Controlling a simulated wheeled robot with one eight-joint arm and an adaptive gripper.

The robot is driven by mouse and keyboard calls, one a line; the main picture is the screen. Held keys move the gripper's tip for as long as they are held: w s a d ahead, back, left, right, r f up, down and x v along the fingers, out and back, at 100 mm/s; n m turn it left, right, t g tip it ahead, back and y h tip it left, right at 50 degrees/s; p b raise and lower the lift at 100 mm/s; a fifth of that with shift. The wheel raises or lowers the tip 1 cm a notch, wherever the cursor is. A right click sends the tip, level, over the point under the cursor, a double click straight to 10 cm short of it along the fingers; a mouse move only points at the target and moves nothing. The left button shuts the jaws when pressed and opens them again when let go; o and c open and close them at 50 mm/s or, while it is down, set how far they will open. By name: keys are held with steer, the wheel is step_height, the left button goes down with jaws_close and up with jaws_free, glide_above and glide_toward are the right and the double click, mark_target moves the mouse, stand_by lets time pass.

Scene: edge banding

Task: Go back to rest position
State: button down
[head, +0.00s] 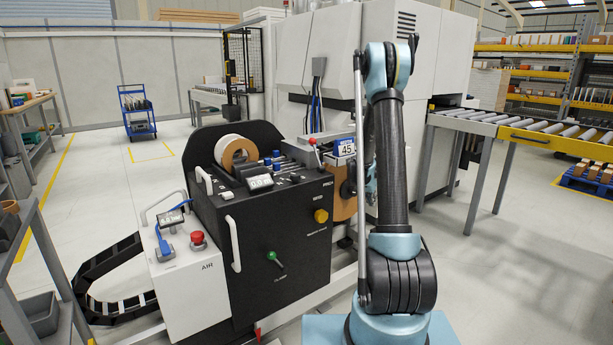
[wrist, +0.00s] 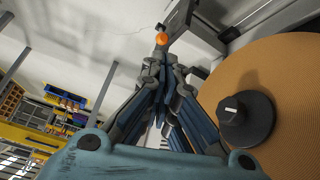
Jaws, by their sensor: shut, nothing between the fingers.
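My gripper (wrist: 163,62) is in the wrist view, its dark and blue fingers drawn together with nothing between them. In the wrist view a large orange-brown disc (wrist: 285,75) with a dark round knob (wrist: 245,118) fills the right side, beside my gripper. I cannot tell whether they touch. An orange round spot (wrist: 162,39) shows just past the fingertips. In the head view my arm rises in front of the machine and hides most of my gripper, which is near the brown panel (head: 343,208).
A roller conveyor (head: 530,131) runs right.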

steer(key=s+a+r+n+y, duration=0.1)
steer(key=s+a+r, duration=0.1)
steer(key=s+r, duration=0.45)
steer(key=s+a+r+n+g+y, duration=0.15)
steer(key=s+r, duration=0.25)
steer(key=s, duration=0.6)
steer(key=s+a+r+n+t, duration=0.1)
steer(key=s+a+r, duration=0.1)
steer(key=s+r, duration=0.45)
steer(key=s+a+f+n, duration=0.1)
steer(key=s+a+f, duration=0.1)
steer(key=s, duration=0.7)
steer(key=s+a+f+n+g+y, duration=0.1)
steer(key=s+a+f, duration=0.1)
steer(key=s, duration=0.8)
steer(key=s+a+f+n+g+y, duration=0.1)
steer(key=s+a+f+n, duration=0.1)
steer(key=s, duration=0.8)
steer(key=shift+s+a+f, duration=0.15)
steer(key=shift+s+f, duration=0.05)
steer(key=shift+f, duration=0.1)
steer(key=shift+y, duration=0.25)
